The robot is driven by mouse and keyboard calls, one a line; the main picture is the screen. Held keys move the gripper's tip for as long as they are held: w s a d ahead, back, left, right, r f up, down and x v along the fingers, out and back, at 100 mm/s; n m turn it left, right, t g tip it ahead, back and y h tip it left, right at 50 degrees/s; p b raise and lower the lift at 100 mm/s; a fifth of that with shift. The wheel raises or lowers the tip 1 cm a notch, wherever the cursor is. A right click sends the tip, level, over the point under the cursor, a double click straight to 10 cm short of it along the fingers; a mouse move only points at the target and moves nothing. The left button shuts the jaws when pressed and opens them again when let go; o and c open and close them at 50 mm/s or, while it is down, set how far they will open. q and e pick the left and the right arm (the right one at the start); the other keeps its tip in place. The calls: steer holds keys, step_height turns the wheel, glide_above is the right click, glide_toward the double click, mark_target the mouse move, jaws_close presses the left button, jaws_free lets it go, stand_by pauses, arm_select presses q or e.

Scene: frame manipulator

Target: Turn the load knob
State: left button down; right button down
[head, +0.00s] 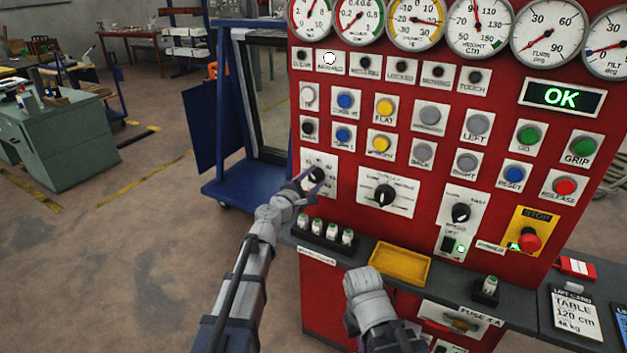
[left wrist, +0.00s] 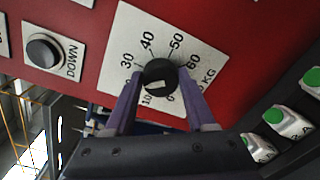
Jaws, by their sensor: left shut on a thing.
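The load knob (left wrist: 159,78) is a round black knob with a pale pointer mark. It sits on a white plate (left wrist: 205,62) marked with numbers up to 60 and KG. In the head view the knob (head: 316,174) is at the lower left of the red panel, partly behind my fingers. My left gripper (head: 310,181) is at the knob; in the left wrist view its two purple fingers (left wrist: 160,92) are on either side of the knob, shut on it. The right arm shows at the bottom middle of the head view, its fingertips not visible.
Several white fuses (head: 331,232) stand on the ledge below the knob. A yellow tray (head: 400,264) lies to their right. Another black knob (head: 384,195) and a speed knob (head: 461,212) are further right. A red stop button (head: 529,240) is at the lower right. A DOWN button (left wrist: 43,51) is near.

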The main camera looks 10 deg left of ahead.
arm_select(q)
steer(key=shift+n, duration=0.6)
steer(key=shift+c, duration=1.2)
jaws_free()
steer(key=v, duration=0.8)
